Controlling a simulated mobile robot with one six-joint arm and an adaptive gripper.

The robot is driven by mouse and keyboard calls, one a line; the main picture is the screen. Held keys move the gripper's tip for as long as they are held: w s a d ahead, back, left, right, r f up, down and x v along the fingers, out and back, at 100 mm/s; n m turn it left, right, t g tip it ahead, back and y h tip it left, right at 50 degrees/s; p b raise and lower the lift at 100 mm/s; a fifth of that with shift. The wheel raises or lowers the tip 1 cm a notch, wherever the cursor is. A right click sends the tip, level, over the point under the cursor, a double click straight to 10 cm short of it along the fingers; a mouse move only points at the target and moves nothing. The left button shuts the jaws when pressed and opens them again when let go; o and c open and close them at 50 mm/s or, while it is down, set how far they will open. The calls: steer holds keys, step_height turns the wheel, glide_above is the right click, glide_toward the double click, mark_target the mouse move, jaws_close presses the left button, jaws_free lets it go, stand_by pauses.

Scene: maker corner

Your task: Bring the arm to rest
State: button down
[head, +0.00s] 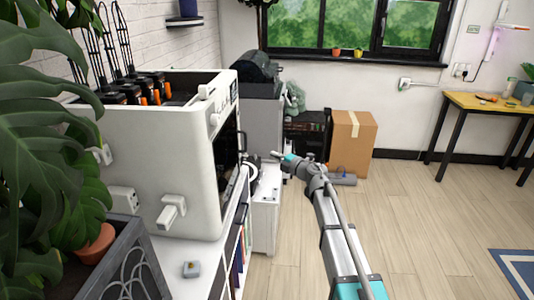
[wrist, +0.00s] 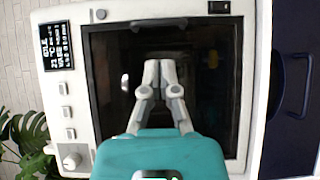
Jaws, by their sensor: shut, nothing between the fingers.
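My gripper (wrist: 160,66) is shut and empty in the wrist view, its two grey fingers side by side beyond the teal housing. Behind the fingers is the dark front window of a white machine (wrist: 75,100). In the head view my arm reaches up from the bottom right, and my gripper (head: 275,155) points left toward the front of the large white machine (head: 165,165). I cannot tell the exact gap between the fingertips and the window.
A large leafy plant (head: 40,130) fills the left side. A cardboard box (head: 352,143) stands on the floor by the back wall. A wooden table (head: 490,104) is at the right. The wooden floor (head: 430,220) right of my arm is largely clear, with a blue rug (head: 520,270) at the edge.

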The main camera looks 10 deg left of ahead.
steer(key=shift+s+d, duration=0.3)
steer(key=shift+d, duration=0.25)
